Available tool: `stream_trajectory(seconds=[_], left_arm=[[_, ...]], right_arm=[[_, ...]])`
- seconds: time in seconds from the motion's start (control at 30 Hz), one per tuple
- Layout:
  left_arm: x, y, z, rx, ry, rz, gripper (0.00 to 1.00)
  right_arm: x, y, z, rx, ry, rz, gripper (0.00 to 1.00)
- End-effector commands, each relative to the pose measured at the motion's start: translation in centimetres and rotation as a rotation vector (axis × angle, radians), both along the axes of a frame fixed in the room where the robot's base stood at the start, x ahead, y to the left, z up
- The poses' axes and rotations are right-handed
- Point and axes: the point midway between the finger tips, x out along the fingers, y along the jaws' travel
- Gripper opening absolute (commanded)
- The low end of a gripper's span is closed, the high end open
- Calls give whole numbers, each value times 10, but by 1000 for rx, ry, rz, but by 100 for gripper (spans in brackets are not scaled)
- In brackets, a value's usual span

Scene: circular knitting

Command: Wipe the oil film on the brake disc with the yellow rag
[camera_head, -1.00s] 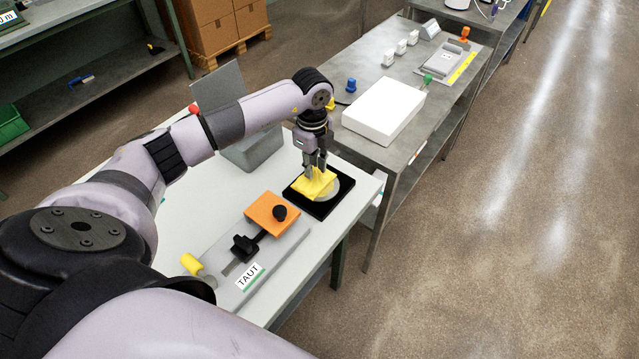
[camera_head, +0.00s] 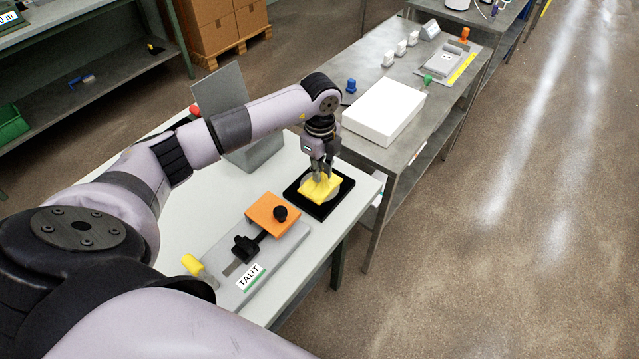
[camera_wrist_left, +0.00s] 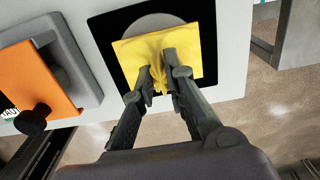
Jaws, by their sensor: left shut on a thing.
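The yellow rag (camera_head: 323,188) is pinched in my left gripper (camera_head: 319,177), which points down over the black square tray (camera_head: 345,192). The grey brake disc (camera_head: 305,188) sits in the tray, mostly covered by the rag. In the left wrist view the rag (camera_wrist_left: 196,42) is bunched between the two fingertips (camera_wrist_left: 160,82), and the disc's rim (camera_wrist_left: 150,22) shows past it. The rag appears to lie on the disc. I cannot make out an oil film. My right gripper is not in view.
A grey fixture with an orange block (camera_head: 268,213), a black knob and a "TAUT" label lies beside the tray. A grey box with a raised panel (camera_head: 222,95) stands behind. A white box (camera_head: 384,110) is on the neighbouring metal bench.

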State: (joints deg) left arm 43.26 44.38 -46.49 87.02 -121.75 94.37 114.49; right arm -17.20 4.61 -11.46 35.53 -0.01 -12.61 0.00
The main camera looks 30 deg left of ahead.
Motion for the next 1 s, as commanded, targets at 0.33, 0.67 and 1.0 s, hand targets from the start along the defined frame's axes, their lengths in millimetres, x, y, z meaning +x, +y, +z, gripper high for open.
stream_trajectory(seconds=[0.33, 0.67, 1.0], left_arm=[[-2, -9, -1, -1, 2, -1, 0], [0, 11, -1, 1, 2, 2, 0], [1, 16, 0, 0, 1, -1, 14]], right_arm=[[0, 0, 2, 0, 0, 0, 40], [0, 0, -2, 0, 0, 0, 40], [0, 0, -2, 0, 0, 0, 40]])
